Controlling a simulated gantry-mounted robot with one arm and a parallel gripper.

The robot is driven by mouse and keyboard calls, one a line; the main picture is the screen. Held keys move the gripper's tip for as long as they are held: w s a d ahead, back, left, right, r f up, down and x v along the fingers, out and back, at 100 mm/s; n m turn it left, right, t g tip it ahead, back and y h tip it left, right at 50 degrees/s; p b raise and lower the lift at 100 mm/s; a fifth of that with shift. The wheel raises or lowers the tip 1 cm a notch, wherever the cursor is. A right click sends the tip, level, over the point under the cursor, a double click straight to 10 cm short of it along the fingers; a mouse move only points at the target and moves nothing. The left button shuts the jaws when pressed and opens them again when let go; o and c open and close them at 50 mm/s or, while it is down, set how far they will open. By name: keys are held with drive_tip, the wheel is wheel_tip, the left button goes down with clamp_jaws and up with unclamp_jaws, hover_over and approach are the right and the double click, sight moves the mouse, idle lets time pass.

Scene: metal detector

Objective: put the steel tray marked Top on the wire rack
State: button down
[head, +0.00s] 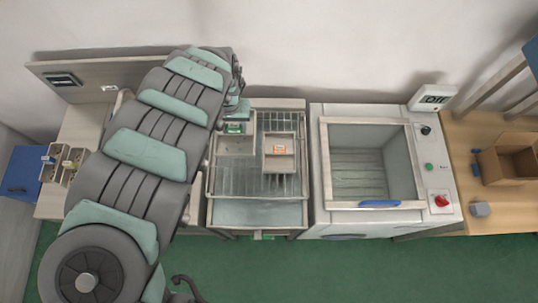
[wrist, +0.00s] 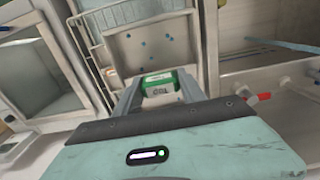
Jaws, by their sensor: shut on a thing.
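The steel tray (head: 236,147) with a green label is at the left side of the wire rack (head: 262,184) in the head view. In the wrist view the tray (wrist: 152,58) lies beyond my fingers, with small blue dots in it. Its green and white label block (wrist: 159,80), with lettering that seems to read Top, sits between my fingers. My gripper (head: 237,115) is shut on this tray at the labelled end. Whether the tray rests on the wires or hangs just above them I cannot tell. A second tray (head: 279,163) with an orange label is on the rack to the right.
An open-topped white machine (head: 316,160) with a deep basin stands right of the rack. A wooden bench with a cardboard box (head: 507,160) is at the far right. A blue box (head: 21,172) is at the far left. The rack's front part is clear.

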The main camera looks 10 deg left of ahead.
drive_tip(key=shift+s+d+f, duration=0.1)
drive_tip(key=shift+d, duration=0.05)
wheel_tip(320, 180, down, 16)
drive_tip(key=b, duration=0.9)
drive_tip(key=shift+d, duration=0.1)
drive_tip(key=shift+f+b, duration=0.35)
drive_tip(key=shift+f, duration=1.5)
drive_tip(key=shift+f, duration=0.2)
drive_tip(key=c, duration=0.7)
unclamp_jaws()
drive_tip(key=shift+r, duration=0.15)
